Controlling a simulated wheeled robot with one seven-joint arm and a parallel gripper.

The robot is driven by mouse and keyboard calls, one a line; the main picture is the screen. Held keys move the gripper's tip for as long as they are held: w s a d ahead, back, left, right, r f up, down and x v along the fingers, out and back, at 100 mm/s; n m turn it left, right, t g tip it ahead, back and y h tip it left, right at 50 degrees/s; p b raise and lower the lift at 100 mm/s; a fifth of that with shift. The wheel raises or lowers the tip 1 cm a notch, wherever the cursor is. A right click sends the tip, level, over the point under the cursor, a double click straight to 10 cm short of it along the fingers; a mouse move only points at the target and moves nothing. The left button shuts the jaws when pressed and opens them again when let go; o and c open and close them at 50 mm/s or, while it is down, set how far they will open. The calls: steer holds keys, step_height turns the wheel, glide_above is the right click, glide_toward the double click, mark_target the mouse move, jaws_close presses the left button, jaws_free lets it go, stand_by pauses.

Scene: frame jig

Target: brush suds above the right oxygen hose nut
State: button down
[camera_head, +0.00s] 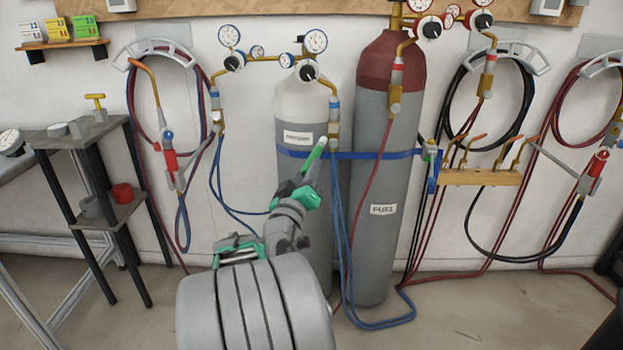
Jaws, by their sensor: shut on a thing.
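My gripper (300,192) is in the centre, in front of the oxygen cylinder, shut on a slim green brush (316,156). The brush points up and slightly right. Its tip appears close to the brass fitting with the right oxygen hose nut (333,132), below the right oxygen regulator (309,71). I cannot tell whether the tip touches the nut. The pale-topped oxygen cylinder (289,104) stands behind the brush. Blue hoses (338,205) hang below the nut. Suds are too small to make out.
The red-topped fuel cylinder (385,65) stands close on the right, with a blue strap (365,155) across both cylinders. A dark stand (78,139) at left holds a red cup (122,192). Torches hang on a wooden rack (480,178) at right. Hoses loop down to the floor.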

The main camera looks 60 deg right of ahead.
steer(key=shift+s+d, duration=0.3)
steer(key=shift+w+d, duration=0.1)
steer(key=shift+d, duration=0.15)
steer(key=shift+w+d+p, duration=0.3)
steer(key=shift+w+d, duration=0.1)
steer(key=shift+d, duration=0.4)
steer(key=shift+w+d+p, duration=0.25)
steer(key=shift+w+d, duration=0.2)
steer(key=shift+d, duration=0.3)
steer(key=shift+w+d+p, duration=0.3)
steer(key=shift+w+d, duration=0.1)
steer(key=shift+d, duration=0.4)
steer(key=shift+w+d, duration=0.4)
steer(key=shift+d, duration=0.35)
steer(key=shift+s, duration=0.1)
steer(key=shift+a+b, duration=0.1)
steer(key=shift+b, duration=0.85)
